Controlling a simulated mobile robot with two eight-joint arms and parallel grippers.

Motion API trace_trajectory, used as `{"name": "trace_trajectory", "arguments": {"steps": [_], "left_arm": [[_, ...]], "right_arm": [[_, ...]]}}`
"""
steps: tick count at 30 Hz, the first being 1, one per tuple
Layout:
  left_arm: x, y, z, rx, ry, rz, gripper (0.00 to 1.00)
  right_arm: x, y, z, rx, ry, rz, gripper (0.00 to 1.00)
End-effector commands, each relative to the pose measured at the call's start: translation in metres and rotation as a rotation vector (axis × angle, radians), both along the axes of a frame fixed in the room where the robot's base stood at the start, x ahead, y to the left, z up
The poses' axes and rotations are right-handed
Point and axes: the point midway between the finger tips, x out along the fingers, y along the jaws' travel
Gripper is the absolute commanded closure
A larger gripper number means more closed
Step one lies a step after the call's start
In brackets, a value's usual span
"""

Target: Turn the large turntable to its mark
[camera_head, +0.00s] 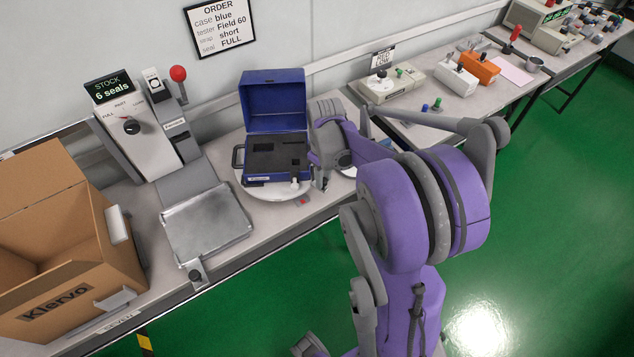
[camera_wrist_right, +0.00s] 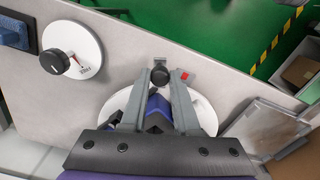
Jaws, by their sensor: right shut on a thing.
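The large turntable (camera_head: 265,192) is a white disc on the bench, under an open blue case (camera_head: 273,105) with dark foam. In the right wrist view, its white rim (camera_wrist_right: 206,113) shows beside the fingers. My right gripper (camera_wrist_right: 160,72) is shut on a dark round knob (camera_wrist_right: 160,76) at the turntable's edge. A red mark (camera_wrist_right: 185,75) lies on the bench close beside the knob; it also shows in the head view (camera_head: 303,202). In the head view my right wrist hides part of the disc and the fingertips. My left gripper is not in view.
A grey press with a metal plate (camera_head: 207,222) and an open cardboard box (camera_head: 65,250) stand left of the case. A smaller white dial with a black knob (camera_wrist_right: 54,62) shows in the wrist view. Testers (camera_head: 392,84) stand farther right along the bench.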

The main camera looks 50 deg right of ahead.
Motion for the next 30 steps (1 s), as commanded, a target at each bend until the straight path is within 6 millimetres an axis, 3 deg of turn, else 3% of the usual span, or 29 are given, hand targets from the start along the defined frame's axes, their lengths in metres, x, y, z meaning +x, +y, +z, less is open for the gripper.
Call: {"name": "trace_trajectory", "arguments": {"steps": [18,30], "left_arm": [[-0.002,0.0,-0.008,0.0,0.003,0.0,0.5],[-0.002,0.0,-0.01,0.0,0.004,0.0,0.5]], "right_arm": [[0.014,-0.051,0.0,-0.001,0.0,0.303,1.0],[0.026,-0.072,0.0,0.0,-0.001,0.449,1.0]]}}
